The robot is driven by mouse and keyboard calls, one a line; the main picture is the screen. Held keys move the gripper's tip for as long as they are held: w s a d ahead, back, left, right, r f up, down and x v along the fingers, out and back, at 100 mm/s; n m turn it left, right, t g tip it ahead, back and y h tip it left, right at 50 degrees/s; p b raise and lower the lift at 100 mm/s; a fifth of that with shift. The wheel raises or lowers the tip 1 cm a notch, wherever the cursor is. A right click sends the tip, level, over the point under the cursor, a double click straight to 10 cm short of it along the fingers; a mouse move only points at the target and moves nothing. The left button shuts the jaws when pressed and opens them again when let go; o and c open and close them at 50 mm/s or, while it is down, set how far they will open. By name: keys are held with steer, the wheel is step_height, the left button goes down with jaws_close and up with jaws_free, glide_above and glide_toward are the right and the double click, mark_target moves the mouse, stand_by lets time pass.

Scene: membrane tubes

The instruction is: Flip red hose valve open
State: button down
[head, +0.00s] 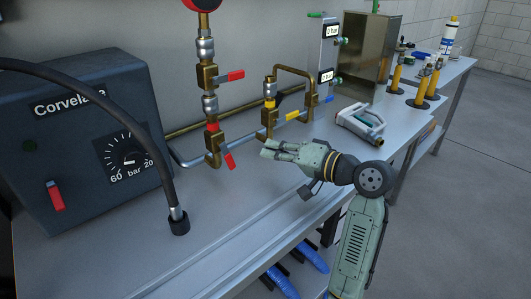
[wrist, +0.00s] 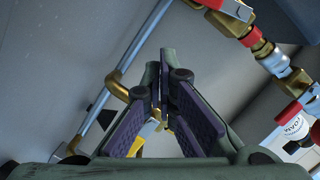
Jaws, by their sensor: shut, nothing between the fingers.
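Two brass valves with red levers sit on the left vertical pipe in the head view: an upper lever (head: 235,75) sticking out sideways and a lower lever (head: 230,160) slanting down to the right. I cannot tell which one is the red hose valve. My gripper (head: 266,149) is shut and empty above the bench, just right of the lower lever and apart from it. In the wrist view its fingers (wrist: 163,75) are together, and a red lever end (wrist: 212,3) shows at the top edge, to the right of the fingertips.
A black hose (head: 140,130) hangs in front of the dark Corvelabs box (head: 85,120). A second pipe loop with yellow (head: 292,115) and blue-handled parts stands behind my gripper. A grey-white device (head: 360,122) lies to the right.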

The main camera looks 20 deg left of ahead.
steer(key=v, duration=0.2)
steer(key=b+v, duration=0.1)
steer(key=v, duration=0.4)
steer(key=shift+s+f, duration=0.1)
steer(key=shift+f, duration=0.2)
